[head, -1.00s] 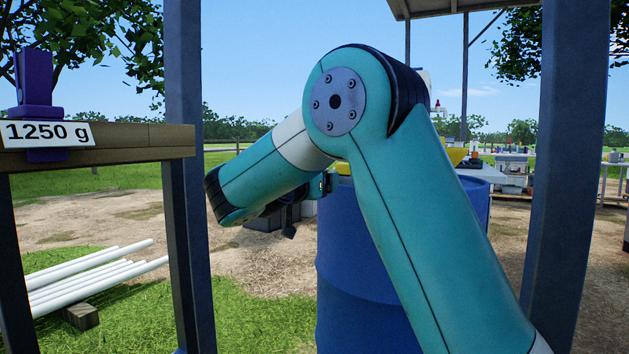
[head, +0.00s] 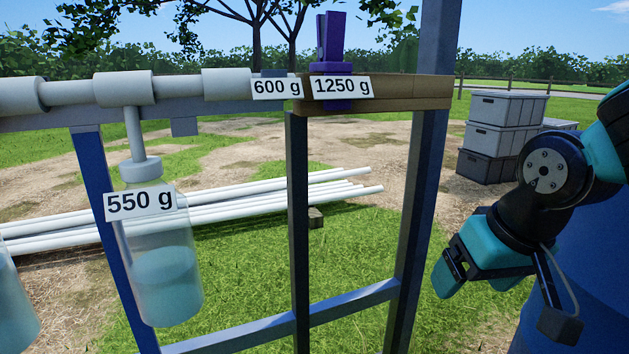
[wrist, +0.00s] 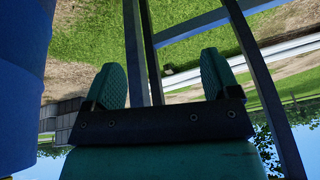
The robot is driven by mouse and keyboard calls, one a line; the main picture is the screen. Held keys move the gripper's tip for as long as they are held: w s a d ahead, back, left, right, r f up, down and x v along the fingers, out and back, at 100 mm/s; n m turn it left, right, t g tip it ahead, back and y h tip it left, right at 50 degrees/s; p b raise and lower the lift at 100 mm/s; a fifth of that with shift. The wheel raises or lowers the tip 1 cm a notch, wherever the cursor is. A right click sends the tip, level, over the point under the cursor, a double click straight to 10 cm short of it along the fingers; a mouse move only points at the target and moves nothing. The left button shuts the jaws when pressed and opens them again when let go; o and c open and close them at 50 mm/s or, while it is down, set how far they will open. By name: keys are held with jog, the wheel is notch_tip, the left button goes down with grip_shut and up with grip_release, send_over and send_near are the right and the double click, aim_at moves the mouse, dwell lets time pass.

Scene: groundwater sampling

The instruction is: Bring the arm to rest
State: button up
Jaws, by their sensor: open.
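My gripper (head: 468,276) hangs low at the right of the head view, with my arm folded down above it. It is over the grass, to the right of the metal frame and left of the blue barrel. In the wrist view its two teal fingers (wrist: 161,72) stand wide apart with nothing between them. That view is upside down, with sky at the bottom.
A blue barrel (head: 585,290) stands close by my arm. The metal frame's post (head: 415,190) is left of my gripper. A purple clamp (head: 331,45) sits on the beam, and a bottle (head: 165,270) marked 550 g hangs further left. Grey crates (head: 497,140) stand behind.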

jog(key=s+a+r+n+g+y+p, duration=0.1)
jog(key=s+a+n+g, duration=0.15)
jog(key=s, duration=0.45)
jog(key=s+a+r+n+g+y+p, duration=0.2)
jog(key=s+a+n, duration=0.1)
jog(key=s, duration=0.3)
notch_tip(320, 180, up, 36)
jog(key=p, duration=3.6)
jog(key=shift+a+t, duration=0.15)
jog(key=shift+t, duration=0.2)
jog(key=shift+w, duration=0.1)
